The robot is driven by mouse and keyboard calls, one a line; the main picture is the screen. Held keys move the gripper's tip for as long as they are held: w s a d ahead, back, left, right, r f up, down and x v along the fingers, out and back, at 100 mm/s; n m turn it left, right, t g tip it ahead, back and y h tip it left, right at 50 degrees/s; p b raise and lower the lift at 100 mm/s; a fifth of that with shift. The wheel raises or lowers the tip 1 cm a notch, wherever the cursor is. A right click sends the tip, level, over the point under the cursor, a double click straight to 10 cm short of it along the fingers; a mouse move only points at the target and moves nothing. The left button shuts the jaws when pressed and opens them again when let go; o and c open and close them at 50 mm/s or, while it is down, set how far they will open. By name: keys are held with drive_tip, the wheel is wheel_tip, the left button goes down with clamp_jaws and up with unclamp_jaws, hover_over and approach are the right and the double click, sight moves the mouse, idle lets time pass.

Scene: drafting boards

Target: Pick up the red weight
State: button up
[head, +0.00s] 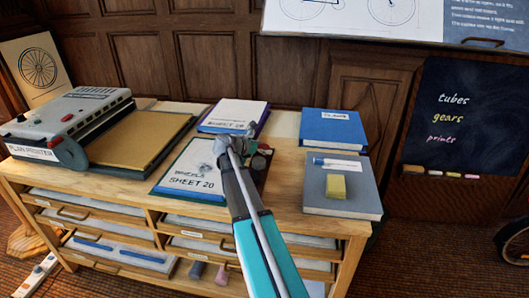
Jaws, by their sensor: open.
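My arm reaches up from the bottom of the head view to the green-edged board labelled "SHEET 20" (187,182) on the cabinet top. My gripper (250,140) is at its far end, small in the picture, over the board's upper right part; it is open. A small dark red thing (264,152), which looks like the red weight, sits on the board just right of my gripper. My arm hides part of the board. I cannot tell whether the gripper touches the red thing.
A grey plan printer (75,118) stands at the left. Behind are a purple-edged board (232,113) and a blue board (333,127). At the right a grey board (342,193) bears a yellow block (335,186) and a marker (335,163).

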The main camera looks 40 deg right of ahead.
drive_tip(key=shift+x, duration=0.8)
drive_tip(key=c, duration=1.3)
